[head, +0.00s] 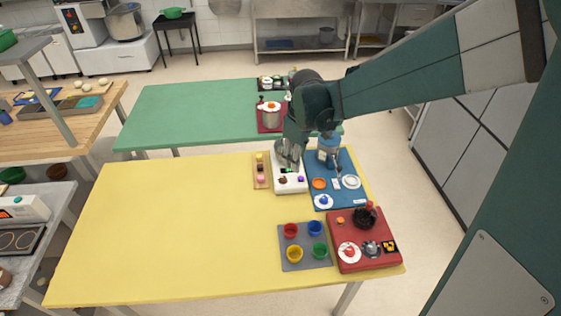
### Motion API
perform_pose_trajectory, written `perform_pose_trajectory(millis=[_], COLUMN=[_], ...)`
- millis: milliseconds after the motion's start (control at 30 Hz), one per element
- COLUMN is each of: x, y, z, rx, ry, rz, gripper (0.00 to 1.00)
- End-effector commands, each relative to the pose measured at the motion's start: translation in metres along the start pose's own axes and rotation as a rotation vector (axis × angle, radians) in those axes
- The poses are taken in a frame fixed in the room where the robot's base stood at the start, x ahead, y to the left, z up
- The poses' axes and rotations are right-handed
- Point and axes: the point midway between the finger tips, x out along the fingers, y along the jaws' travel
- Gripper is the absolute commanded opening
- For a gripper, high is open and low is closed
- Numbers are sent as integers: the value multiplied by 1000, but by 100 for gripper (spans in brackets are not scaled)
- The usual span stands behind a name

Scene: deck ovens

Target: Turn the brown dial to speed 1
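A small white appliance (291,187) stands near the back right of the yellow table. A dark brown dial (283,180) sits on the left of its front face, and a purple knob (301,179) sits on the right. A small green mark or display shows above them. The dial's setting is too small to read. My gripper (288,163) points down over the back part of the appliance, just behind the brown dial. It overlaps the appliance in the picture, and I cannot tell whether it touches it. Its fingers are too small and blurred to show whether they are open.
A tan strip (260,183) with small coloured pieces lies left of the appliance. A blue mat (350,200) with dishes lies right. In front are a grey mat (293,262) with coloured cups and a red board (367,265). The table's left side is clear.

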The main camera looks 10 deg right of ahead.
Motion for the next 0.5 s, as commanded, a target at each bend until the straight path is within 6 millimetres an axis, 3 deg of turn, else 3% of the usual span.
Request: perform_pose_trajectory(millis=[500], x=[57], y=[15], z=[-45], rx=[-200], ry=[-68], rz=[-82], gripper=[35])
